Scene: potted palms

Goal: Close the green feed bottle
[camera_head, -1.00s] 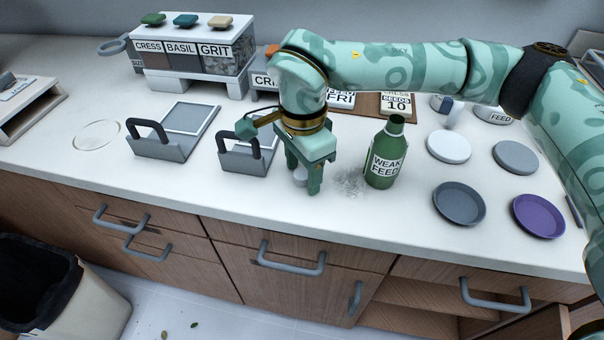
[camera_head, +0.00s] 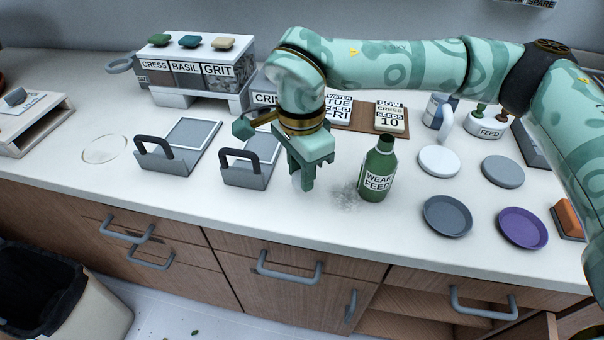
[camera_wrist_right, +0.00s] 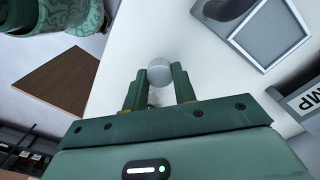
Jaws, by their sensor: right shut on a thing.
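The green feed bottle (camera_head: 377,172), labelled "WEAK FEED", stands upright on the counter. Its neck (camera_head: 386,143) is bare green with no cap seen on it. My right gripper (camera_head: 303,186) is just left of the bottle, pointing down and apart from it. In the right wrist view its fingers (camera_wrist_right: 159,85) are shut on a small light grey ribbed cap (camera_wrist_right: 159,71). In the head view the fingers mostly hide the cap. I cannot tell how high it is above the counter. My left gripper is not in view.
Grey trays with dark handles (camera_head: 243,172) lie left of the gripper. White (camera_head: 439,160) and grey (camera_head: 503,171) discs, a grey saucer (camera_head: 447,215) and a purple saucer (camera_head: 522,228) lie right of the bottle. A seed packet (camera_head: 390,117) is behind it. The counter's front strip is clear.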

